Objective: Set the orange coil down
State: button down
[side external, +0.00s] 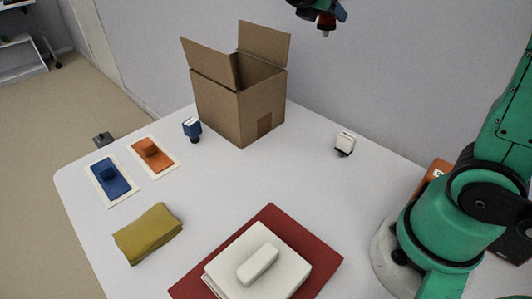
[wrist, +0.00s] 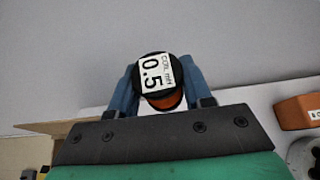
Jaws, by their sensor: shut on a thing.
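My gripper (side external: 322,14) is high at the top edge of the side view, above the back of the table, and partly cut off. In the wrist view my gripper (wrist: 160,82) has its blue fingers shut on both sides of the orange coil (wrist: 168,102). The coil's black end carries a white label reading "COIL mH 0.5". The coil also shows small in the side view (side external: 326,22), clear of the table. At the table's left lie an orange pad with a pale border (side external: 159,162) and a blue pad with a pale border (side external: 118,188), each with a same-coloured raised block.
An open cardboard box (side external: 230,110) stands at the back. A blue coil-like piece (side external: 192,130) and a white-labelled piece (side external: 345,143) stand beside it. The table's middle is clear.

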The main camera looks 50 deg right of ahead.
notch_tip(320, 180, up, 2)
jog(key=shift+w+a+r, duration=0.1)
jog(key=shift+a, duration=0.05)
jog(key=w+a+n+t+y, duration=0.2)
jog(key=w+a+n+t, duration=0.25)
jog(key=a, duration=0.95)
jog(key=w+a+n+t+y, duration=0.1)
jog(key=w+a+n+t, duration=0.35)
jog(key=a, duration=0.95)
jog(key=shift+m+g, duration=0.5)
jog(key=shift+g, duration=0.1)
jog(key=f, duration=2.5)
jog(key=shift+w+d+f, duration=0.15)
jog(key=shift+w+f, duration=0.05)
jog(key=shift+w, duration=0.2)
jog(key=shift+c, duration=1.8)
grip_release()
jog(key=shift+f, duration=0.1)
